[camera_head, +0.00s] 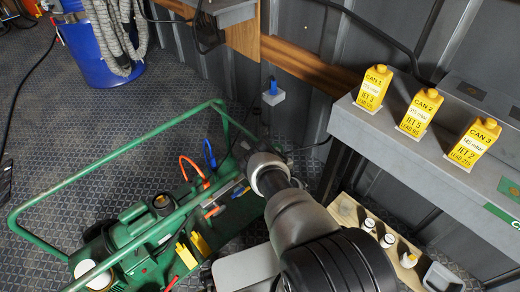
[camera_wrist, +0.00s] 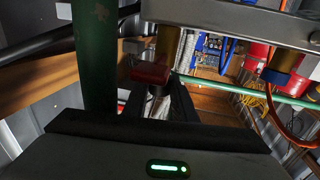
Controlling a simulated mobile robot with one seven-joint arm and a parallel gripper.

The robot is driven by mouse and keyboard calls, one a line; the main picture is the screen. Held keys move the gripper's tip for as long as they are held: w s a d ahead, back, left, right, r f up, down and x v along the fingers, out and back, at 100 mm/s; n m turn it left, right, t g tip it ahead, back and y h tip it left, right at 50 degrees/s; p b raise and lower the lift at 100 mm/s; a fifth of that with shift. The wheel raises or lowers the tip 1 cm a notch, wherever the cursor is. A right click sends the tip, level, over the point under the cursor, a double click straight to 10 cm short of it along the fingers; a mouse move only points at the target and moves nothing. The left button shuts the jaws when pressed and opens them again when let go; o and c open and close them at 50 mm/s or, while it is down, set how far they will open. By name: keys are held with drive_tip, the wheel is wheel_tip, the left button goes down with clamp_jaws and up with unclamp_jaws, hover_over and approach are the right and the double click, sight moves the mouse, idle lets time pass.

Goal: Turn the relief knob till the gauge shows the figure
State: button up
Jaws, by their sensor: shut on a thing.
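The red relief knob (camera_wrist: 150,73) shows in the wrist view, below a brass-coloured stem. My gripper (camera_wrist: 157,92) is shut on the knob, with a dark finger on each side. In the head view my arm reaches down to the green-framed machine (camera_head: 125,240) and hides the knob and my fingertips. I cannot make out a gauge face or its reading in either view.
A green tube (camera_wrist: 93,55) stands close left of my gripper, and a grey bar (camera_wrist: 230,18) crosses above right. A blue drum (camera_head: 95,65) stands at the back left. A wooden tray (camera_head: 345,208) holds small bottles at right.

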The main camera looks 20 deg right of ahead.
drive_tip(key=shift+w+r, duration=0.1)
drive_tip(key=shift+r, duration=0.05)
drive_tip(key=o, duration=1)
drive_tip(key=shift+o, duration=0.2)
